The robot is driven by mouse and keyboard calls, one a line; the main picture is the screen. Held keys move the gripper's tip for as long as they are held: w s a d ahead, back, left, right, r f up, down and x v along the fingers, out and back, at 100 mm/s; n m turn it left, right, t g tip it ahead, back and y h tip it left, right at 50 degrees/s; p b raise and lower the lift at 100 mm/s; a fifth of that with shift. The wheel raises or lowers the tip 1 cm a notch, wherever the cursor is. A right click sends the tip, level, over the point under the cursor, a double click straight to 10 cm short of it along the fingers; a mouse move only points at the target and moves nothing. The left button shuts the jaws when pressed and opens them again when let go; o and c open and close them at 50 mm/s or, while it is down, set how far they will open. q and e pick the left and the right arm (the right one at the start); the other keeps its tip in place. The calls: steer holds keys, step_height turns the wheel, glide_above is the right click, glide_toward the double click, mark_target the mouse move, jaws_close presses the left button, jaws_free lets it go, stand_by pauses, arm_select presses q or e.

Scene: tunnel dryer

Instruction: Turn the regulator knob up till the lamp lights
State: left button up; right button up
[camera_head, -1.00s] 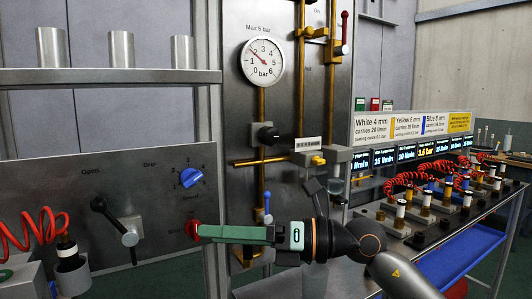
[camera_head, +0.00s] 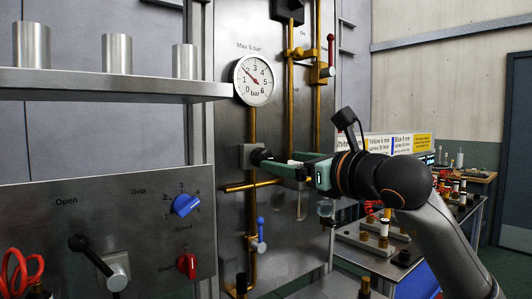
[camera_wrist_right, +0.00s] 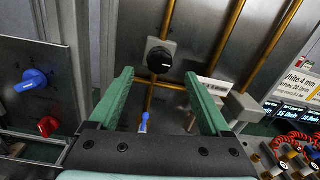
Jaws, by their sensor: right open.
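The black regulator knob (camera_head: 260,156) sits on a grey block on the steel panel, below the round pressure gauge (camera_head: 254,80). The gauge needle points near 2. My right gripper (camera_head: 284,166) is open and empty, its green fingers pointing at the knob from the right. In the right wrist view the gripper (camera_wrist_right: 158,76) is open, and the knob (camera_wrist_right: 160,60) shows ahead, between and beyond the fingertips. I see no gap or contact clearly. I cannot pick out a lit lamp. My left gripper is not in view.
A left panel carries a blue dial (camera_head: 185,205), a red knob (camera_head: 187,265) and a black lever (camera_head: 90,252). A shelf (camera_head: 110,84) with metal cylinders juts out above it. Brass pipes run around the regulator. A blue-handled valve (camera_head: 260,230) is below.

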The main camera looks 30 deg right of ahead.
mark_target(266, 158)
steer(key=w, duration=0.3)
steer(key=w+p, duration=0.1)
steer(key=w, duration=0.1)
steer(key=shift+w+a+r, duration=0.1)
steer(key=shift+w+a, duration=0.1)
steer(key=shift+w, duration=0.7)
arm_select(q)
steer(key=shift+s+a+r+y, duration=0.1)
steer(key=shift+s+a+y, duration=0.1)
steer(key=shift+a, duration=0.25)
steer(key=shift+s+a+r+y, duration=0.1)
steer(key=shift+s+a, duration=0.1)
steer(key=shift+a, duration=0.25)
arm_select(e)
jaws_close()
steer(key=shift+f+m+b, duration=0.2)
steer(key=shift+m+b, duration=0.3)
steer(key=shift+m, duration=0.3)
steer(key=shift+r+m, duration=0.1)
steer(key=shift+m, duration=0.5)
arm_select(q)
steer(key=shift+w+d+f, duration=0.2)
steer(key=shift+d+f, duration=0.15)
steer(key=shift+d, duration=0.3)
